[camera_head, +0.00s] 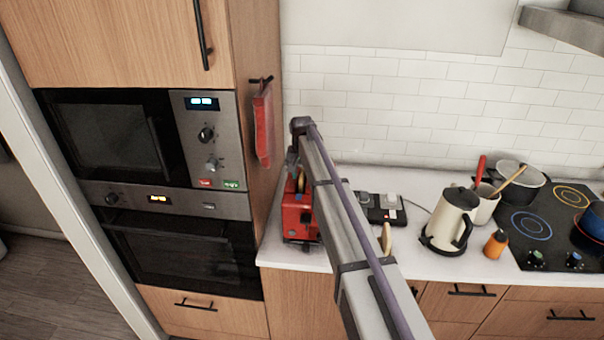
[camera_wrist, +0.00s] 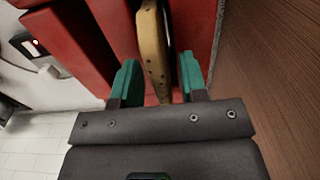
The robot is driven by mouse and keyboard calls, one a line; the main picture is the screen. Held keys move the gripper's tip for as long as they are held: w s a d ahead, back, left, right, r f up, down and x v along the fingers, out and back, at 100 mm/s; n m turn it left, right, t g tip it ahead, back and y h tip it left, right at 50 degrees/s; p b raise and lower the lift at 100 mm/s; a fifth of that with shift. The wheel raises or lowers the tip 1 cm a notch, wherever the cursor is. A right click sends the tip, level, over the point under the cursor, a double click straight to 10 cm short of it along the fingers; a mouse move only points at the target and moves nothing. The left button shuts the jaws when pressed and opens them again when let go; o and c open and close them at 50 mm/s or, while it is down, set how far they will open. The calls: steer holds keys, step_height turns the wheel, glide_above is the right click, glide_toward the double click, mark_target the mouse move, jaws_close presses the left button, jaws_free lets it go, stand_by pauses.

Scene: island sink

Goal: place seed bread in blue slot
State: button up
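A brown seed-dotted bread slice (camera_wrist: 152,45) stands on edge in a dark slot of the red toaster (camera_wrist: 100,30). In the head view the toaster (camera_head: 296,222) sits at the counter's left end, and a bit of bread (camera_head: 301,182) shows at its top. A small blue patch shows near the top, but I cannot tell whether it marks the slot. My gripper (camera_wrist: 158,80) is over the toaster, its green fingertips on either side of the slice with a gap to each. It is open. In the head view my arm hides part of the toaster.
Another bread-like slice (camera_head: 386,238) stands right of my arm. A black device (camera_head: 380,208), a cream kettle (camera_head: 452,220), an orange bottle (camera_head: 496,243) and a hob (camera_head: 548,225) lie further right. A tall oven cabinet (camera_head: 250,150) with a red cloth (camera_head: 263,125) stands close on the left.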

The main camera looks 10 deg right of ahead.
step_height(320, 180, up, 12)
steer(key=p, duration=1.2)
steer(key=shift+r, duration=0.25)
steer(key=s+n, duration=0.3)
steer(key=s, duration=3.7)
step_height(320, 180, down, 21)
steer(key=b, duration=2)
steer(key=shift+w, duration=0.3)
